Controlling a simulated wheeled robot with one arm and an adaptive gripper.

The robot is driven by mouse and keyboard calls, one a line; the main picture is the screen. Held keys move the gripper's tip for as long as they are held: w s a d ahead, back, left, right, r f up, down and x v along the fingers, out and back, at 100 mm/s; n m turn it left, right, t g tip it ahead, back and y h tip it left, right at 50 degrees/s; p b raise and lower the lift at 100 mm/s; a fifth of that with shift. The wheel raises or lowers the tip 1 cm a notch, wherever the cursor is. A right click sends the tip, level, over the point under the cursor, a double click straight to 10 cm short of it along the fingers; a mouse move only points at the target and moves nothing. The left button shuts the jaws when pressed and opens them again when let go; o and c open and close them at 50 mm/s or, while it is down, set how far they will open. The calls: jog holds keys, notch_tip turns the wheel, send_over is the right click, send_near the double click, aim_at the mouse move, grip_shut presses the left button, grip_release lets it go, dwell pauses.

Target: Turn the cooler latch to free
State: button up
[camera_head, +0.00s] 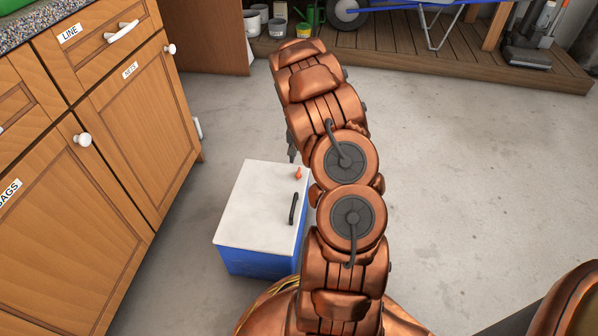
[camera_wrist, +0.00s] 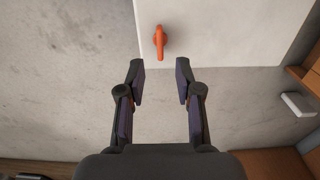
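The cooler (camera_head: 262,200) has a white lid and a blue body and stands on the floor left of my arm. Its orange latch (camera_head: 298,173) is on the lid near the far right corner. A black handle (camera_head: 293,208) is also on the lid. In the wrist view the latch (camera_wrist: 159,42) lies near the edge of the white lid (camera_wrist: 220,30), pointing up and down in the picture. My gripper (camera_wrist: 160,75) is open and empty, its fingertips apart from the latch and just short of it in the picture. In the head view my arm mostly hides the gripper.
Wooden cabinets (camera_head: 138,120) with labelled fronts stand to the left, close to the cooler. A wooden deck (camera_head: 400,60) with a blue-framed cart and pots is at the back. The concrete floor (camera_head: 470,170) to the right is clear.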

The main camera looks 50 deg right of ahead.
aim_at(299, 171)
notch_tip(299, 171, down, 7)
jog(key=shift+r+b, duration=0.2)
jog(key=shift+b, duration=0.8)
grip_shut()
jog(key=shift+a, duration=0.1)
